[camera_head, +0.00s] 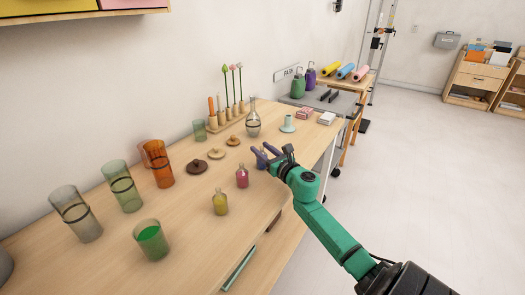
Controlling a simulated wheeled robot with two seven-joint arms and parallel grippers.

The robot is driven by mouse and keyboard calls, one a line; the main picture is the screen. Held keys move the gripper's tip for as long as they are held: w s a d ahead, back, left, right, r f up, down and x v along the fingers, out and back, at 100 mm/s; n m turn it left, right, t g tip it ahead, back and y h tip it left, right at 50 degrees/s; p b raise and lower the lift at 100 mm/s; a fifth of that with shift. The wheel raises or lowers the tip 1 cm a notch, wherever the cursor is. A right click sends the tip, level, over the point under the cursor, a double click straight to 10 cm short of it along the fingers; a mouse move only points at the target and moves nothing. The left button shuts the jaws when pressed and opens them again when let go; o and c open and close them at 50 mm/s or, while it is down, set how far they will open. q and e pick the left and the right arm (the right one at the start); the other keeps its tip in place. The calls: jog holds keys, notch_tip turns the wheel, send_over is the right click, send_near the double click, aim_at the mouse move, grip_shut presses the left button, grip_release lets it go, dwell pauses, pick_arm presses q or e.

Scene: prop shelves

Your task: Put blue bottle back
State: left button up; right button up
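A small blue-violet bottle (261,161) stands at the front edge of the wooden table, partly hidden by my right gripper (266,152). The green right arm comes in from the lower right, and its dark fingers are right at the bottle. I cannot tell whether the fingers are closed on the bottle or only beside it. A pink bottle (242,177) and a yellow bottle (220,202) stand to the left along the same edge. My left gripper is out of view.
On the wooden table (185,225) stand tinted glasses, including an orange one (157,164), round lidded pieces (196,167), a clear flask (253,118) and a candle rack (228,118). A grey cart (342,102) stands beyond. Open floor lies to the right.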

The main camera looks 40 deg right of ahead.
jog(key=s, duration=0.4)
jog(key=s+b, duration=0.1)
jog(key=s, duration=0.3)
jog(key=s+a, duration=0.1)
jog(key=s, duration=0.3)
jog(key=shift+a, duration=0.1)
